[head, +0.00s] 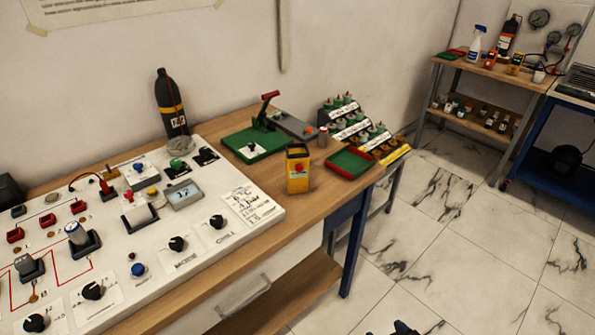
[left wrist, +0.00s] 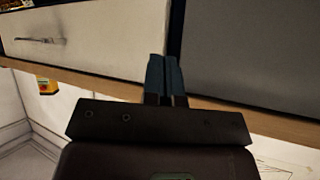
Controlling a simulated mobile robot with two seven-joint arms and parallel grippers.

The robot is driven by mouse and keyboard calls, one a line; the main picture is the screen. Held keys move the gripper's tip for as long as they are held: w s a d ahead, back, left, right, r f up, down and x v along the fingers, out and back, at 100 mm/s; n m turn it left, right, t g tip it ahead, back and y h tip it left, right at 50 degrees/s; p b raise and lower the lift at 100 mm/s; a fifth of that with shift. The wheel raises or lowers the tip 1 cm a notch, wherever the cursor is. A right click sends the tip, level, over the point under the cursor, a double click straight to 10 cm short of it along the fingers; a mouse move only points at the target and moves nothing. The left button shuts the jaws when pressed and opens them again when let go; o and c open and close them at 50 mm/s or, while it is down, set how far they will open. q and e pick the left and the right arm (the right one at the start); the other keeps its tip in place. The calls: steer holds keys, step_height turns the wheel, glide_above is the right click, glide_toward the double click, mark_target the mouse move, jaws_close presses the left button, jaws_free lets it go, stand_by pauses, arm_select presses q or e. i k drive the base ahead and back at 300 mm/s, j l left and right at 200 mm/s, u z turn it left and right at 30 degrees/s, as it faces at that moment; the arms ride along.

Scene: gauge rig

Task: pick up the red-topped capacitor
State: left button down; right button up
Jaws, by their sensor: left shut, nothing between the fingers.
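A small grey cylinder with a reddish top (head: 323,137) stands at the back of the wooden bench, left of the stepped rack; it may be the red-topped capacitor, but it is too small to be sure. The rack (head: 338,123) holds several green-topped parts in labelled rows. My left gripper (left wrist: 165,70) is shut and empty in the left wrist view, in front of pale and grey panels. The cylinder does not show in that view. A dark blue piece (head: 402,328) at the bottom edge of the head view may be part of me; I cannot tell which arm.
A yellow box (head: 298,172) stands in front of the cylinder. A red-edged green tray (head: 351,163) lies right of it, and a green board with a red lever (head: 255,141) left of it. A white control panel (head: 215,230) fills the bench's left. The tiled floor at right is mostly clear.

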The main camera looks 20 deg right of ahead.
mark_target(322, 136)
steer(key=l+u, duration=0.15)
steer(key=u, duration=0.2)
steer(key=l+u, duration=0.1)
steer(key=u, duration=0.3)
steer(key=l+u, duration=0.15)
steer(key=u, duration=0.2)
steer(key=k+l+u, duration=0.15)
steer(key=l+u, duration=0.15)
steer(key=k+l+u, duration=0.3)
steer(key=l, duration=0.15)
steer(key=k+l+u, duration=0.1)
steer(key=l, duration=0.3)
steer(key=k+l+u, duration=0.1)
steer(key=k+l, duration=0.15)
steer(key=l, duration=0.1)
